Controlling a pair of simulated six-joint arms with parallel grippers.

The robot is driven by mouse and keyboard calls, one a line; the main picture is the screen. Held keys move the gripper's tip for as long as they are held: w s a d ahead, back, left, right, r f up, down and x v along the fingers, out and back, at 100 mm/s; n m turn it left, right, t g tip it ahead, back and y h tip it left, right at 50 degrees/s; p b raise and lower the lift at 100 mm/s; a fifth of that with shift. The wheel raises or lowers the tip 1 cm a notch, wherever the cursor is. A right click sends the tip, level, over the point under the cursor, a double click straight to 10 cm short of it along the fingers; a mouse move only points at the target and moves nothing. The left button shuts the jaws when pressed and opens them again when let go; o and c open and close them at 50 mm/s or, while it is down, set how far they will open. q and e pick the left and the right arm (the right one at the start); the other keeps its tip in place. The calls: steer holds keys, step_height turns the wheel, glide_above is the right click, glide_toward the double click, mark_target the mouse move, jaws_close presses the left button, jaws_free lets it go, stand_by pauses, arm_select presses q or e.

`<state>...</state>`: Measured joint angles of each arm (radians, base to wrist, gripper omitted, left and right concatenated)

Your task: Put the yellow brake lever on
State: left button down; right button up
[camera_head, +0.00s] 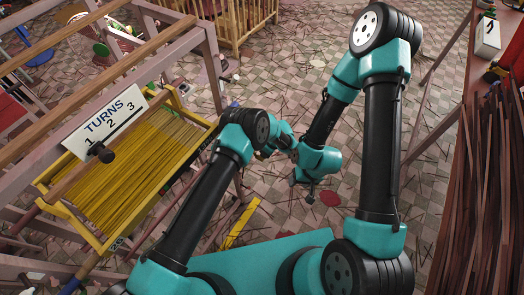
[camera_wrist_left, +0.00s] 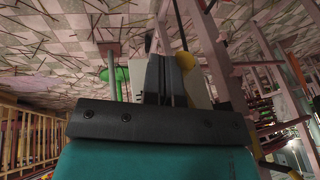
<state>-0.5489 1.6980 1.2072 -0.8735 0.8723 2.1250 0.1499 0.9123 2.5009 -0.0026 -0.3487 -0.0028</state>
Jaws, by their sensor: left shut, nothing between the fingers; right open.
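In the left wrist view my left gripper (camera_wrist_left: 170,80) is shut, with its dark fingers together and nothing between them. A yellow rounded piece (camera_wrist_left: 185,62) shows just right of the fingertips; it may be the brake lever, but I cannot tell, nor whether it touches them. In the head view my left wrist (camera_head: 284,135) is right of the yellow frame, and its fingers are hard to make out. My right gripper (camera_head: 309,190) is open and empty, low over the floor at the centre. A yellow bar (camera_head: 238,224) shows below the left arm; I cannot tell if it is the lever.
A yellow frame (camera_head: 55,207) full of yellow sticks stands at left. A white "TURNS 1 2 3" sign (camera_head: 128,105) with a black knob (camera_head: 102,153) is above it. Brown sticks (camera_head: 485,200) fill the right side. Tiled floor with scattered sticks lies between.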

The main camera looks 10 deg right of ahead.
arm_select(q)
steer(key=shift+s+a+f, duration=0.3)
steer(key=shift+s+f, duration=0.05)
steer(key=shift+s, duration=0.05)
steer(key=shift+a, duration=0.1)
stand_by(0.7)
